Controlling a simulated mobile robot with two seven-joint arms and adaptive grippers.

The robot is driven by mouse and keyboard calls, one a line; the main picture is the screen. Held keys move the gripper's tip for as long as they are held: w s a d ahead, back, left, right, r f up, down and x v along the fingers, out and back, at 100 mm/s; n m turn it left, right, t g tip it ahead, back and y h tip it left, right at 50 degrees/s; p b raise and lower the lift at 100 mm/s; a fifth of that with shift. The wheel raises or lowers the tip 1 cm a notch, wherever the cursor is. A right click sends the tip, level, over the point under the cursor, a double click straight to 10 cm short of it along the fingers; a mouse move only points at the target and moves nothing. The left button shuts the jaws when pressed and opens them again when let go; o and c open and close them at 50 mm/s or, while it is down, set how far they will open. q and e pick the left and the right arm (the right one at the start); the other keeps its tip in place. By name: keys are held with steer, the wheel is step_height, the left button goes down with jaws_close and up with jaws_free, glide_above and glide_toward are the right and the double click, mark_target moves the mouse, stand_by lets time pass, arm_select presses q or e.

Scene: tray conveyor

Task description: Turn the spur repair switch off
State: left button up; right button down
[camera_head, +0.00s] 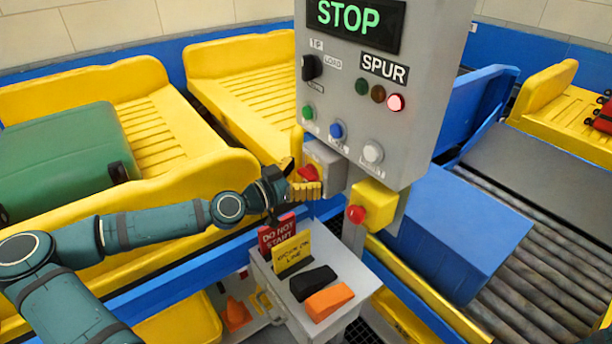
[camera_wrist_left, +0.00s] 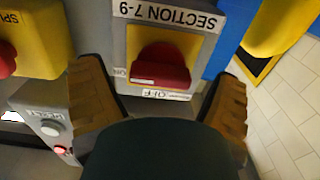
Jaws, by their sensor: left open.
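The repair switch is a red rotary handle (camera_wrist_left: 160,66) on a yellow plate, on a grey box labelled SECTION 7-9. In the head view the red handle (camera_head: 309,173) shows below the SPUR panel (camera_head: 350,120). In the left wrist view the handle lies across the picture, its pale mark towards the ON label (camera_wrist_left: 120,72) at left; the OFF label (camera_wrist_left: 165,95) is below it. My left gripper (camera_head: 303,180) is open in front of the switch, its fingers (camera_wrist_left: 158,78) on either side of the handle, apparently without touching it. My right gripper is not in view.
A yellow box with a red button (camera_head: 355,214) sits close to the right of the switch. Below, a grey shelf (camera_head: 330,325) holds DO NOT START and yellow signs plus black and orange blocks.

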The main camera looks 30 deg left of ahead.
arm_select(q)
steer(key=shift+w+d, duration=0.1)
steer(key=shift+w, duration=0.1)
steer(key=c, duration=1.2)
